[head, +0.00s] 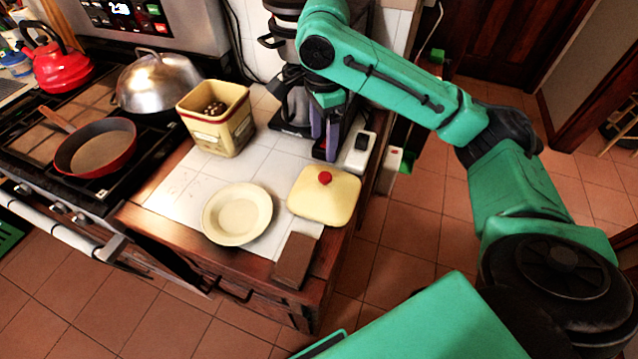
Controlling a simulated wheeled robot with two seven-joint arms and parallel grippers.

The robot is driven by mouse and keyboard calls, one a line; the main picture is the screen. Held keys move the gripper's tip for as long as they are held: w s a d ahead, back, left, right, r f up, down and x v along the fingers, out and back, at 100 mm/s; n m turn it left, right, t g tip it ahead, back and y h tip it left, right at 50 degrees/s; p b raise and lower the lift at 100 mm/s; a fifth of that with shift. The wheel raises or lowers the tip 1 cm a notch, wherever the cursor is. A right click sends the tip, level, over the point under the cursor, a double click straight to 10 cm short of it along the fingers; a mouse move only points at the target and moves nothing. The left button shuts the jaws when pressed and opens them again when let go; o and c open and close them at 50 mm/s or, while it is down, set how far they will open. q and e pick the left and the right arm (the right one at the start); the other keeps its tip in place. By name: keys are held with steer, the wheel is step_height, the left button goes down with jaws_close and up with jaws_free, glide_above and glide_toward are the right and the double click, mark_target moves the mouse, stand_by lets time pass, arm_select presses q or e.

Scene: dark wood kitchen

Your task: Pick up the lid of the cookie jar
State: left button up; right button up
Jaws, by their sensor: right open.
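The cookie jar (222,134) is a square cream and yellow tin, open at the top, with dark cookies showing inside. Its lid (318,207), a cream-yellow square with a red knob (325,178), lies flat on the white tiled counter to the right of the jar. My right gripper (324,152) points down above the back of the counter, behind the lid and apart from it. Its fingers are open and I see nothing between them. My left gripper is not in view.
A cream plate (237,214) lies left of the lid, and a brown block (296,260) lies in front. A coffee machine (285,22) stands behind my right gripper. A black and white device (359,153) lies near the right edge. The stove holds a red pan (97,150) and a metal dome (158,82).

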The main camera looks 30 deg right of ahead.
mark_target(325, 175)
steer(key=shift+s+f, duration=0.8)
steer(key=shift+f, duration=0.15)
step_height(325, 175, down, 3)
steer(key=shift+r+p, duration=0.15)
steer(key=shift+p, duration=0.25)
steer(key=f, duration=0.2)
steer(key=w+f+p, duration=0.1)
steer(key=f, duration=0.2)
steer(key=shift+w+d, duration=0.1)
steer(key=shift+d, duration=0.1)
steer(key=shift+f, duration=0.25)
steer(key=shift+s, duration=0.25)
steer(key=c, duration=0.4)
steer(key=shift+w, duration=0.15)
jaws_close()
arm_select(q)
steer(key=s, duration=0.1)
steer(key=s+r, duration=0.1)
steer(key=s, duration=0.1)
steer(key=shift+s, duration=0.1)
